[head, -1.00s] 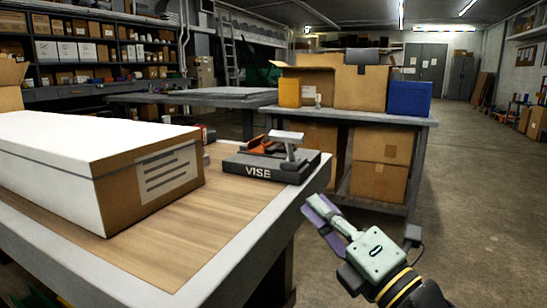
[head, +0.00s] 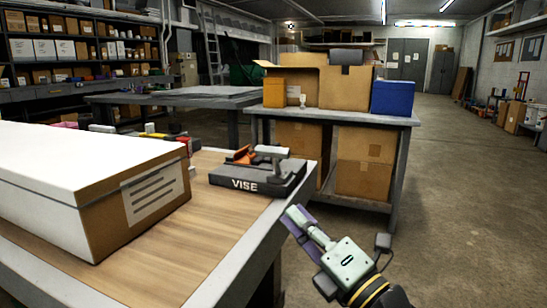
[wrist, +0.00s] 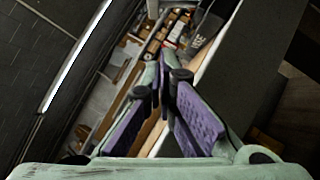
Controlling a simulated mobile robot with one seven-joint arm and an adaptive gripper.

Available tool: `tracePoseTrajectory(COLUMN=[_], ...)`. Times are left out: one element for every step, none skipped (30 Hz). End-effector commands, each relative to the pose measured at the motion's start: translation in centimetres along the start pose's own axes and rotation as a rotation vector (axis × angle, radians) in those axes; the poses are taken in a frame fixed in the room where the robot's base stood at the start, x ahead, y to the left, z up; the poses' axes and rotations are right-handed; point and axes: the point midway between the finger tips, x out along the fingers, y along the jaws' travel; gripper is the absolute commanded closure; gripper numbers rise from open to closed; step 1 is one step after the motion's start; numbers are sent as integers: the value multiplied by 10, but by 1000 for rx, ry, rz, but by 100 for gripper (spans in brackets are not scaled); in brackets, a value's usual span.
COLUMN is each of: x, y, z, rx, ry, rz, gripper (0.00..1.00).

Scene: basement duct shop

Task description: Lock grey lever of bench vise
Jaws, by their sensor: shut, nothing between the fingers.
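The bench vise, a dark grey block (head: 245,184) marked "VISE", sits at the right end of the wooden workbench top. Its light grey lever (head: 272,152) stands raised above the base on the right side. An orange part (head: 243,155) is to the left of the lever. My gripper (head: 291,215) is to the right of the bench edge, in front of the vise and apart from it. In the wrist view, my gripper (wrist: 166,68) has its purple-padded fingers together and holds nothing. I cannot make out the lever in the wrist view.
A long white and brown box (head: 90,185) covers the left of the bench (head: 215,225). Behind, a second bench (head: 340,116) carries cardboard boxes (head: 348,87) and a blue bin (head: 391,98). The floor (head: 450,190) to the right is clear.

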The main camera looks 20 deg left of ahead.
Motion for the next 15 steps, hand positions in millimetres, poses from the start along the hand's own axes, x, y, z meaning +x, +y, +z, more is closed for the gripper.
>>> tracePoseTrajectory(x=[5,7,9,10,12,13,21,28,36,42,48,56,62,67,75], y=[6,6,7,7,6,7,7,8,8,7,8,7,7,7,8], z=[3,2,2,2,2,1,1,1,0,0,1,1,1,0,0], rx=[6,6,6,5,6,4,6,5,5,4,4,5,4,4,4], ry=[1,1,0,1,0,-1,2,3,4,4,3,3,3,3,3], rz=[-3,-4,-3,-4,-5,-5,-3,-3,-2,-4,-3,-3,-4,-4,-3], gripper=[100,100,100,100,100,100,100,100,100,100,100,100,100,100,100])
